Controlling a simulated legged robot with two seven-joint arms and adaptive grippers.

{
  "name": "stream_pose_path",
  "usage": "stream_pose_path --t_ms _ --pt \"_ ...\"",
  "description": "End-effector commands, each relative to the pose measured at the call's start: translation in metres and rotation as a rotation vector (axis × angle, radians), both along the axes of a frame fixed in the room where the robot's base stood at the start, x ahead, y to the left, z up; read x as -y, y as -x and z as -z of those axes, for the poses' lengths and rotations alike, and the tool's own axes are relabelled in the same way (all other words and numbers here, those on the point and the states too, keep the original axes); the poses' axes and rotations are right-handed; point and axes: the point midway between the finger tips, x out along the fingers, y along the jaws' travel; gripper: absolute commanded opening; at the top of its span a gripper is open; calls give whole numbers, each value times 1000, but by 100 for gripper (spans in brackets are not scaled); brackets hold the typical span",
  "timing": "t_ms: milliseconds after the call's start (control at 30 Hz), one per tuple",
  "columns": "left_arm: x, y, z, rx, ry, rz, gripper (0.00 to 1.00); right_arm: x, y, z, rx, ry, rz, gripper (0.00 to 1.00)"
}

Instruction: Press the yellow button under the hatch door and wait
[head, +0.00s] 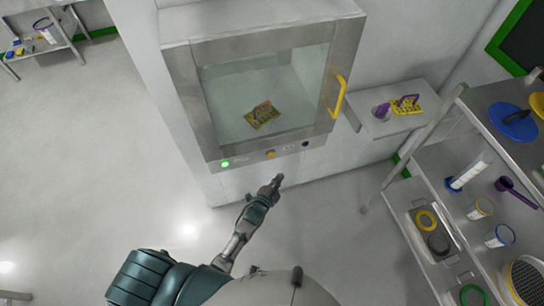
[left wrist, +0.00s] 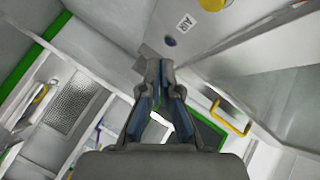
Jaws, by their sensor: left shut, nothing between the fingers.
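The hatch (head: 264,85) is a wall box with a glass door and a yellow handle (head: 339,97). Its door looks shut, and a yellow-green item (head: 262,114) lies inside behind the glass. The yellow button (head: 271,154) is on the panel under the door, between a lit green light (head: 225,164) and a dark button (head: 305,144). It also shows at the top edge of the left wrist view (left wrist: 211,4). My left gripper (head: 278,179) is shut and empty, below and apart from the yellow button. My right gripper is not in view.
A small wall shelf (head: 398,118) right of the hatch holds a purple and a yellow item. A metal rack (head: 430,175) with scoops, containers and lids stands at the right. Another rack (head: 40,45) is far left. The floor at left is clear.

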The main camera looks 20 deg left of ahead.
Motion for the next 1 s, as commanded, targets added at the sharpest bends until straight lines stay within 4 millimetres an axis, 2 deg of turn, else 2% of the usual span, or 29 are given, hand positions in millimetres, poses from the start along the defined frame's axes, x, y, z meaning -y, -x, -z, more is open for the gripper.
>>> stream_pose_path --t_ms 300,500,700,1000 --pt "-26 -38 3 2 -4 1 0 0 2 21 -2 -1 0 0" --pt "-38 -55 1 1 -3 1 0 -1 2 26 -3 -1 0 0" --pt "-42 -62 0 1 -2 0 0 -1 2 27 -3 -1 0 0" --pt "-43 -63 -1 1 -1 0 0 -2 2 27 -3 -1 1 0"
